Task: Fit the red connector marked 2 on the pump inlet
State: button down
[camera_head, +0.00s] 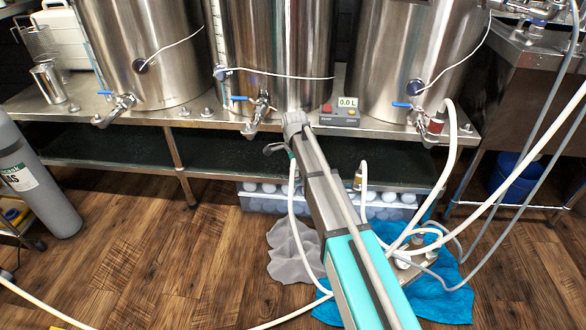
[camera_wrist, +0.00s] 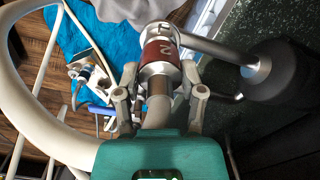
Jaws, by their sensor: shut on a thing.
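The red connector marked 2 (camera_wrist: 161,52) is in the wrist view, with a metal collar and a pale hose end behind it. My gripper (camera_wrist: 161,92) is shut on it, one finger on either side. A metal pipe (camera_wrist: 218,50) runs right beside the connector; I cannot tell whether they join. The pump (camera_head: 416,250) appears to be the small unit on the blue cloth in the head view, and in the wrist view (camera_wrist: 88,74) it is at left. Its inlet is too small to make out. In the head view, my arm largely hides my gripper and the held connector.
Kettles with blue-handled valves stand on a steel bench (camera_head: 200,113). Another red connector (camera_head: 436,123) is on the right valve, its mark unreadable. White hoses (camera_head: 449,170) loop around the pump. A clear crate (camera_head: 262,197) sits below. A gas cylinder (camera_head: 33,180) stands left; wooden floor is open beside it.

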jog(key=shift+c, duration=0.6)
grip_release()
jog(key=shift+s, duration=0.1)
jog(key=shift+s+a+r+y+p, duration=0.35)
jog(key=shift+s+a+y, duration=0.15)
jog(key=shift+s, duration=0.15)
jog(key=s+d+r+n+p, duration=0.4)
jog(key=s+d+n, duration=0.1)
jog(key=s+d, duration=0.3)
jog(key=s+d+r+n+h+p, duration=0.1)
jog(key=s+d+r+n+p, duration=0.3)
jog(key=s+d, duration=0.4)
jog(key=s+d+r+n+p, duration=0.4)
jog(key=s+d+n, duration=0.1)
jog(key=s+d, duration=0.35)
notch_tip(320, 180, up, 37)
jog(key=a+p, duration=0.1)
jog(key=p, duration=3.6)
jog(key=shift+f, duration=0.1)
